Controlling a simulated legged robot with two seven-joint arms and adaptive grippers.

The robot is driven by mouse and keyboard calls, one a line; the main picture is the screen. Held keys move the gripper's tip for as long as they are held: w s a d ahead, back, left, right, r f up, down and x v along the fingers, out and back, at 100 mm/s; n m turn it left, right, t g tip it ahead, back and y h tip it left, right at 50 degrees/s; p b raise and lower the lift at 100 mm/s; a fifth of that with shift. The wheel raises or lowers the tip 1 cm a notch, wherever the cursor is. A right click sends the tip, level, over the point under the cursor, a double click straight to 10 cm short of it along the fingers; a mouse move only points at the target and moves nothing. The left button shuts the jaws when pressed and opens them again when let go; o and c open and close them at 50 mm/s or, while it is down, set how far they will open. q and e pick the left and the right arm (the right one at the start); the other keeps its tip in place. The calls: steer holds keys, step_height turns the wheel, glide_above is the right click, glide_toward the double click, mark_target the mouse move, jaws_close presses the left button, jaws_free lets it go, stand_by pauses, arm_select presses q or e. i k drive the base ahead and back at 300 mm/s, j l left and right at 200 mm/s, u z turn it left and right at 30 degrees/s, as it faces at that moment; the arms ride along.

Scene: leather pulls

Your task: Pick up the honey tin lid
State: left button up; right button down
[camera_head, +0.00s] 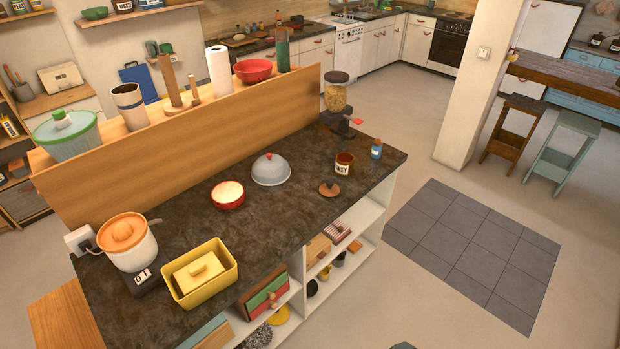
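The honey tin (344,164) stands on the dark countertop near its right end, and its top looks open. A round brown lid with a small knob, the honey tin lid (329,189), lies flat on the counter just in front of the tin, close to the front edge. It is apart from the tin. Neither of my grippers can be made out in the head view.
On the dark counter (300,215) stand a grey dome with a red knob (271,170), a red bowl (228,195), a yellow dish (199,272), a blue bottle (377,149) and a grain dispenser (337,95). Open shelves (345,240) lie below. Clear floor is at right.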

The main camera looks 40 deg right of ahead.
mark_target(328, 189)
steer(key=z, duration=1.6)
steer(key=i+u, duration=0.2)
steer(key=u, duration=0.2)
steer(key=i+l+u, duration=0.15)
steer(key=u, duration=0.2)
steer(key=i+l+u, duration=0.1)
steer(key=u, duration=0.3)
steer(key=i+l, duration=0.05)
